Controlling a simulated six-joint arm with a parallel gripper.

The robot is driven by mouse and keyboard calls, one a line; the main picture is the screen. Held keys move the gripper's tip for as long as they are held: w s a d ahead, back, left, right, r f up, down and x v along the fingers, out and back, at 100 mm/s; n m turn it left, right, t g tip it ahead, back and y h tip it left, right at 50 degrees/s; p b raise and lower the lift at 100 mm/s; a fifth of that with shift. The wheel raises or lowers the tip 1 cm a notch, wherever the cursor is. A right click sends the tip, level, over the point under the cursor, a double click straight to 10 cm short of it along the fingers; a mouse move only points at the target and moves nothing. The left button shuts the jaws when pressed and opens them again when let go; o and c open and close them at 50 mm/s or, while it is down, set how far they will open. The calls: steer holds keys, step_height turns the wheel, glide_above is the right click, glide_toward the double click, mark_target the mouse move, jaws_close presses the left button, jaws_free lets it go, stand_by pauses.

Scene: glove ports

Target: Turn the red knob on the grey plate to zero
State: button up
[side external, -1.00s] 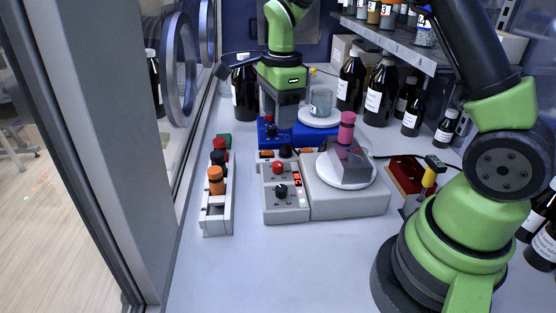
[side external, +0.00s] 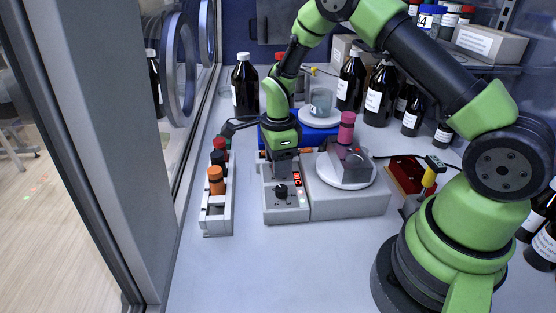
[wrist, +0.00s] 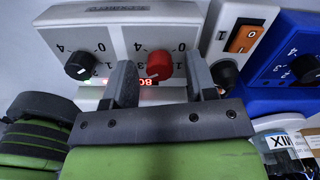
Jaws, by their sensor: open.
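The grey plate (side external: 292,215) is the control panel of a hotplate-like device; it also shows in the wrist view (wrist: 118,42). The red knob (wrist: 158,65) sits on it beside a numbered scale; its pointer is too small to read. My gripper (wrist: 160,82) is open, with one finger on each side of the red knob and small gaps visible. In the side view my gripper (side external: 283,172) points down over the far part of the panel and hides the red knob. A red lit display (wrist: 150,83) is partly hidden by the fingers.
A black knob (side external: 281,191) is on the same panel, close to one finger in the wrist view (wrist: 80,65). A round white plate (side external: 345,182) with a pink-capped item stands right. A rack of tubes (side external: 217,215) stands left. A blue device (side external: 318,137) and bottles stand behind.

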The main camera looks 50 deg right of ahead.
steer(key=c, duration=0.9)
steer(key=shift+c, duration=0.2)
